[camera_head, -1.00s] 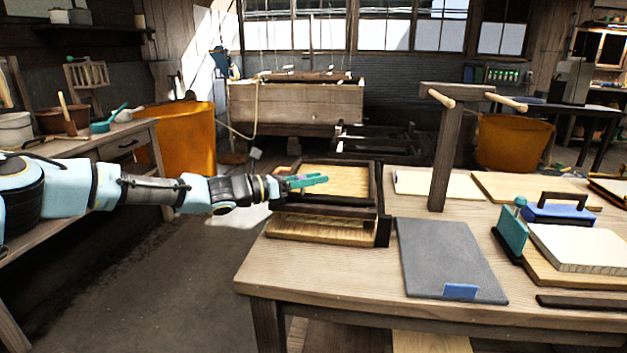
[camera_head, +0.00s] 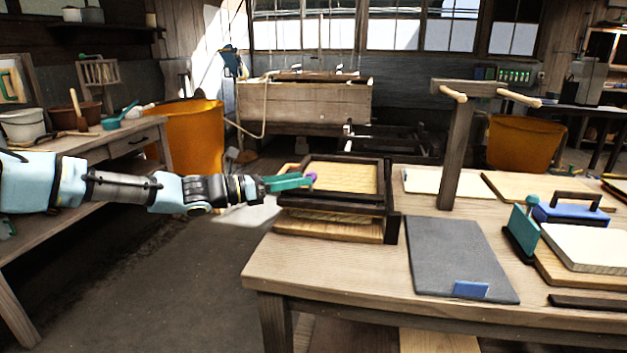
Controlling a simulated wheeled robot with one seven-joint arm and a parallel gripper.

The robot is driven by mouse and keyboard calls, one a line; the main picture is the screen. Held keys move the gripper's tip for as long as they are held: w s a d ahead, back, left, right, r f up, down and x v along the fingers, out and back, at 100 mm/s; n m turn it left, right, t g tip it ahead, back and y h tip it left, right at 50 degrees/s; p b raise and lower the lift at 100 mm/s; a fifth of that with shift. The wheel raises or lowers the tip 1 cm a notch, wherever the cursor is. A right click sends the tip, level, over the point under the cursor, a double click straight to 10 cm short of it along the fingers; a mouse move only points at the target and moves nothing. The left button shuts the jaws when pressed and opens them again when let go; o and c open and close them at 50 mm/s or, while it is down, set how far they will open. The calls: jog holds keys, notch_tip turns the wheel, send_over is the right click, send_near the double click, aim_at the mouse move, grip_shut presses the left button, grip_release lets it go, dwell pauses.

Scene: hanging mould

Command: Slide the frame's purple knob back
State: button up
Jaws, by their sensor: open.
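The dark wooden frame (camera_head: 388,190) stands at the left end of the workbench, around a pale mat-like panel (camera_head: 342,176). The purple knob (camera_head: 312,178) is at the frame's left side, partly hidden by my gripper. My gripper (camera_head: 306,181) comes in from the left with green fingers, its tips at the knob. The fingers are open; I cannot tell whether they touch the knob.
An orange tub (camera_head: 190,135) stands behind my arm. Floor is free left of the bench.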

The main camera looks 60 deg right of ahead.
jog(key=v, duration=0.4)
dwell(0.6)
